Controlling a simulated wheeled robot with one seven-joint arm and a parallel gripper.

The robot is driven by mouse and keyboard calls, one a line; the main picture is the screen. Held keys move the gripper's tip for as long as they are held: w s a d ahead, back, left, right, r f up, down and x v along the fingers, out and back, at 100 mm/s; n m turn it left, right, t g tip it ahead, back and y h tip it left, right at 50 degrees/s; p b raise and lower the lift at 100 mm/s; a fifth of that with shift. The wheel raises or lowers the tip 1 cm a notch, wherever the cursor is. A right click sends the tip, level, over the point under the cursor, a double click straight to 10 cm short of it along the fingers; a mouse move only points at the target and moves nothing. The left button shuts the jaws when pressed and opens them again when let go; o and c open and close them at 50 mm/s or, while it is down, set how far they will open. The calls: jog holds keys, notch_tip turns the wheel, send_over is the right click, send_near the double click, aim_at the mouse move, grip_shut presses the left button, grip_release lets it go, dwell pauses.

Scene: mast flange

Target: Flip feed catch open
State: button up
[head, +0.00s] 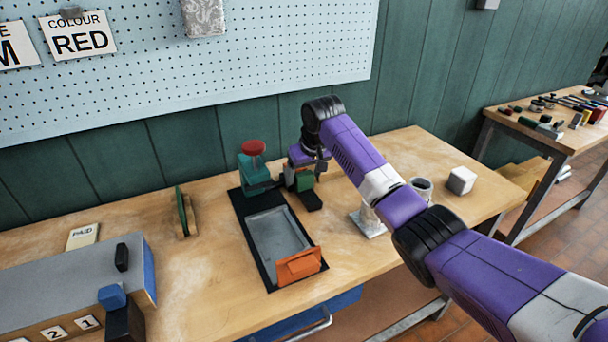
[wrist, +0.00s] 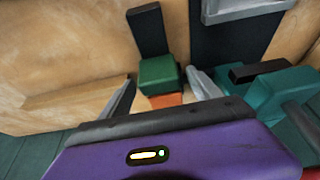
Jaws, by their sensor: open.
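A green block (head: 305,183) with a black bar (head: 313,201) stands at the back right of a black base plate (head: 243,208); it looks like the feed catch, though no label shows. In the wrist view the green block (wrist: 158,76) has the black bar (wrist: 147,33) running away from it and an orange part (wrist: 165,100) on its near side. My gripper (head: 305,164) is over the block. In the wrist view my open gripper (wrist: 161,80) has one finger on each side of the block; whether they touch it I cannot tell.
A teal stand (head: 254,173) with a red knob (head: 253,148) is close left of my gripper. The plate carries a grey tray (head: 277,235) and an orange flap (head: 299,265). A cup (head: 422,189) and white cube (head: 461,180) stand right, behind my arm.

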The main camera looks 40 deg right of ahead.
aim_at(306, 190)
grip_shut()
dwell(0.3)
jog(key=shift+s, duration=0.1)
jog(key=shift+s+a+r+p, duration=0.1)
jog(key=shift+s+a+p, duration=0.1)
jog(key=shift+s+p, duration=0.4)
jog(key=shift+s+a+r+p, duration=0.1)
jog(key=shift+s+a+p, duration=0.1)
jog(key=shift+s+p, duration=0.4)
jog(key=shift+s+a+f, duration=0.1)
jog(key=shift+s+f, duration=0.05)
jog(key=shift+s, duration=0.2)
jog(key=shift+f, duration=0.15)
grip_release()
